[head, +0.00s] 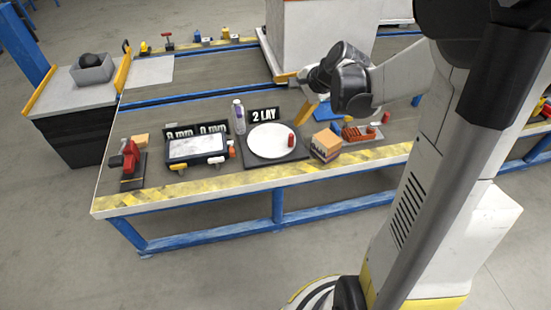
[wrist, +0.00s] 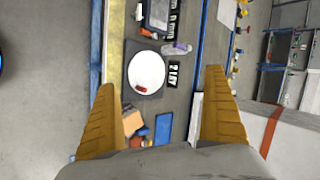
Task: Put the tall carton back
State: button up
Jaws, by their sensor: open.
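A carton (head: 325,145) with a tan top and a printed side stands near the bench's front edge, right of the white round plate. It also shows in the wrist view (wrist: 131,121), beside the left finger and partly hidden by it. It is the likeliest tall carton, but I cannot be sure. My gripper (head: 296,94) is open, with its yellow fingers spread above the bench, behind and left of the carton. In the wrist view, my gripper (wrist: 160,80) has nothing between its fingertips; the bench surface lies beyond them.
The white plate (head: 267,143) bears a small red cylinder (head: 291,140). A "2 LAY" sign (head: 263,114) and a bottle (head: 239,117) stand behind it. Orange-red parts (head: 358,134) lie right of the carton. A large pale box (head: 318,45) stands behind my gripper.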

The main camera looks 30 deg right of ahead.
jog(key=s+a+r+n+h, duration=0.1)
jog(key=s+a+r+n, duration=0.1)
jog(key=s+a+n, duration=0.5)
jog(key=s+a+r+n+h, duration=0.1)
jog(key=s+a+r+n, duration=0.2)
jog(key=s+a+n, duration=0.5)
jog(key=s+n, duration=0.1)
jog(key=s, duration=0.6)
jog(key=shift+a+g, duration=0.2)
jog(key=shift+g, duration=0.2)
jog(key=shift+s, duration=0.1)
